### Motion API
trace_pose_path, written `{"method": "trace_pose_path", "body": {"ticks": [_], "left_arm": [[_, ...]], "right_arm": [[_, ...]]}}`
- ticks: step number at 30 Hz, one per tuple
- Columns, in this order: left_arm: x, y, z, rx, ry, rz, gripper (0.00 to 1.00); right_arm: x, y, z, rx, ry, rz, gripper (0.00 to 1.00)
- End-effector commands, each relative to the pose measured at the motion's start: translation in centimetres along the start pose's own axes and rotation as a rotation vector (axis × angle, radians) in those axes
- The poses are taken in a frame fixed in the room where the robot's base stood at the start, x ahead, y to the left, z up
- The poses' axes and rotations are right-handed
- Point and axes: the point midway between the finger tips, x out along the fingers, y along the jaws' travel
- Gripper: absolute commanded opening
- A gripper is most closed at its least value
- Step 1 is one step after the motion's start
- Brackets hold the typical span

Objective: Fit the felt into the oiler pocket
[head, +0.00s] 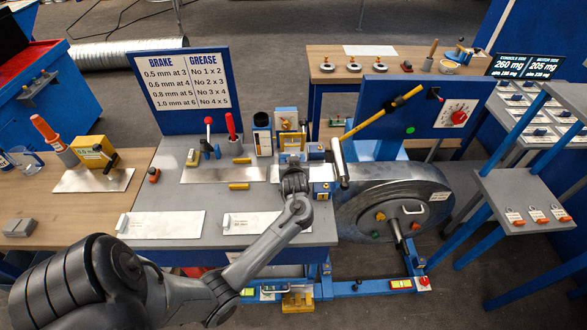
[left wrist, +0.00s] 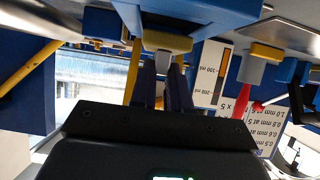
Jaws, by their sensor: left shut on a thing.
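My left gripper (head: 294,172) is over the rear right part of the grey bench, just in front of a blue and yellow fixture (head: 292,140). In the left wrist view its two dark fingers (left wrist: 164,88) are shut on a small pale piece with a tan pad, which I take as the felt (left wrist: 165,42). The tan pad lies right against or just short of a blue block (left wrist: 190,12); I cannot tell whether it touches. The pocket opening is not clear in either view, and the felt is hidden by the gripper in the head view. My right gripper is not in view.
A large grey drum (head: 375,205) stands right of the bench, with a yellow-handled lever (head: 382,112) above it. A brake and grease chart (head: 187,80) stands at the back. Red-topped tools (head: 231,130) stand left of the fixture. White cards (head: 165,224) lie on the front bench.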

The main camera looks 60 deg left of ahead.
Motion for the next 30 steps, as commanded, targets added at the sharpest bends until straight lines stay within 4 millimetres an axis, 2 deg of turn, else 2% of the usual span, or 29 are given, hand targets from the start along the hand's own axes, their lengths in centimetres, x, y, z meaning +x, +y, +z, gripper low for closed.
{"method": "trace_pose_path", "body": {"ticks": [1, 5, 17, 18, 23, 30], "left_arm": [[0.4, -0.1, 0.8, 0.004, -0.001, -0.001, 0.0], [1.0, 0.0, 1.9, 0.003, 0.0, 0.0, 0.0], [1.1, 0.0, 2.2, 0.001, 0.0, 0.0, 0.0], [1.2, 0.0, 2.3, 0.001, 0.0, 0.0, 0.18], [1.1, 0.0, 2.2, 0.001, 0.0, 0.0, 0.42], [1.1, 0.0, 2.2, 0.001, 0.001, 0.0, 0.42]], "right_arm": [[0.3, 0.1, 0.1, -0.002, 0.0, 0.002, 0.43], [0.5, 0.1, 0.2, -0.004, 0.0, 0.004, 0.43], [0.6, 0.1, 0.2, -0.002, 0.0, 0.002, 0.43], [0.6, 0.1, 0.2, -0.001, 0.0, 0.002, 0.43], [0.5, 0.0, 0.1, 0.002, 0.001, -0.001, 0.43], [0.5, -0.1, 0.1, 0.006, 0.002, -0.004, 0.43]]}}
